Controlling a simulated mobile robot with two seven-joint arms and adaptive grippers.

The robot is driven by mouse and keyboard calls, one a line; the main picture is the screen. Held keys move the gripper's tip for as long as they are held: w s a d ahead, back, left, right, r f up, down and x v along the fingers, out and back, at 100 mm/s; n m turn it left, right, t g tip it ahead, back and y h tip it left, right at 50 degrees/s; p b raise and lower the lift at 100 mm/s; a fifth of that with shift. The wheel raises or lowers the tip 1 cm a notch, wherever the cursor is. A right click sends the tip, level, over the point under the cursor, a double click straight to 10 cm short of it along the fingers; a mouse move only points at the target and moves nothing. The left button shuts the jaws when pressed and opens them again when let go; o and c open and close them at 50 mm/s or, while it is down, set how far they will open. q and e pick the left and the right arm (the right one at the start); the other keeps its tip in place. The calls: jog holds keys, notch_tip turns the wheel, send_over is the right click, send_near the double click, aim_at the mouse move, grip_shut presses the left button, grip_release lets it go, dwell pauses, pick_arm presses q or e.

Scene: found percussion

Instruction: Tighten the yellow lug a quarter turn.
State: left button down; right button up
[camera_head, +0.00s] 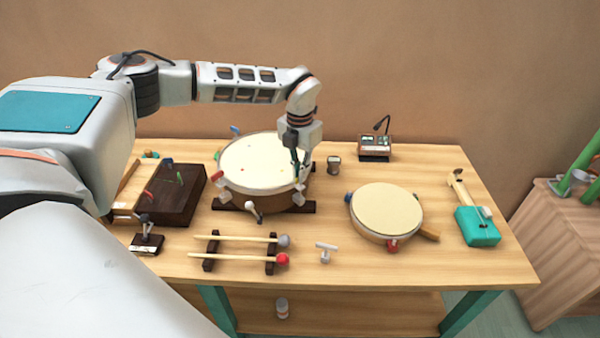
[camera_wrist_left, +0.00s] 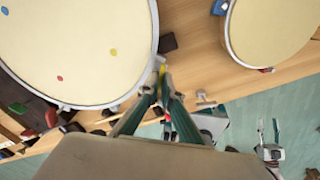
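The large drum (camera_head: 258,162) with a cream head stands at the back middle of the table; its head fills the upper left of the left wrist view (camera_wrist_left: 75,45). The yellow lug (camera_wrist_left: 162,69) shows as a small yellow piece at the drum's rim, between my left fingertips. In the head view the lug is hidden behind the gripper. My left gripper (camera_head: 296,165) points down at the drum's right rim. Its dark green fingers (camera_wrist_left: 163,82) come together at the yellow lug and look shut on it.
A smaller drum (camera_head: 386,209) stands to the right. Two mallets (camera_head: 235,259) on a dark rack and a T-shaped key (camera_head: 325,252) lie in front. A dark wooden box (camera_head: 178,205) is left, a small device (camera_head: 375,148) behind, and a teal instrument (camera_head: 476,226) far right.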

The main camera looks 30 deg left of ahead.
pick_arm(q)
jog(key=shift+m, duration=0.3)
jog(key=c, duration=2.3)
grip_release()
jog(key=shift+r, duration=0.1)
notch_tip(320, 180, up, 12)
